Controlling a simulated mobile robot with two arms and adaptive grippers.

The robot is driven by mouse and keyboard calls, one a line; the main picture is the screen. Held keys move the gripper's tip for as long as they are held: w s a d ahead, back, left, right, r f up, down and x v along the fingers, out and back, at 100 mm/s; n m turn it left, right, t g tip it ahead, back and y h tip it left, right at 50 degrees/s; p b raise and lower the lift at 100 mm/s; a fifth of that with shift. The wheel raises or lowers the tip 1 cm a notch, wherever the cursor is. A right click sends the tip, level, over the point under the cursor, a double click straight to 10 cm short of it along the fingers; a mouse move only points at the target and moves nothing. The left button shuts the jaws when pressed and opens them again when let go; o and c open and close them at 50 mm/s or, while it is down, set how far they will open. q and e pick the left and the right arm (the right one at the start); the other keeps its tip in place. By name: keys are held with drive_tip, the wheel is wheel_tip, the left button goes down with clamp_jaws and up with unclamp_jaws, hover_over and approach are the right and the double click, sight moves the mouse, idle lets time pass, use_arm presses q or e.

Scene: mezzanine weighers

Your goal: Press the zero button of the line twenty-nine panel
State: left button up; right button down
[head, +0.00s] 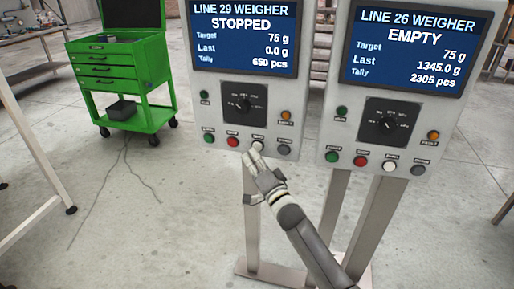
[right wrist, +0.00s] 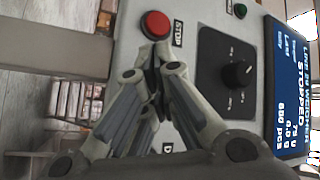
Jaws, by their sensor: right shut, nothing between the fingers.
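The line 29 weigher panel (head: 211,108) stands at centre in the head view. Its screen (head: 245,40) reads STOPPED, last 0.0 g, tally 650 pcs. Along its lower edge are a green button (head: 208,138), a red one (head: 232,142), a white one (head: 259,145) and a grey one (head: 284,150); labels there are too small to read. My right gripper (head: 254,155) is shut and empty, its tips at the white button, partly covering it. In the right wrist view, the fingertips (right wrist: 157,62) are beside the red STOP button (right wrist: 155,23) and hide the white one; contact is unclear.
The similar line 26 weigher panel (head: 341,93) stands close on the right, reading EMPTY. A black rotary knob (head: 243,104) sits above the line 29 buttons. A green tool cart (head: 122,75) stands back left. Floor between is open.

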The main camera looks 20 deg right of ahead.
drive_tip(key=shift+w+d, duration=0.1)
drive_tip(key=shift+w, duration=0.05)
drive_tip(key=shift+w+d, duration=0.15)
drive_tip(key=shift+w, duration=0.05)
drive_tip(key=shift+w+d, duration=0.25)
drive_tip(key=shift+w, duration=0.1)
idle(0.6)
idle(0.4)
drive_tip(key=shift+s+a+p, duration=0.45)
drive_tip(key=shift+s+p, duration=0.05)
drive_tip(key=shift+s, duration=0.25)
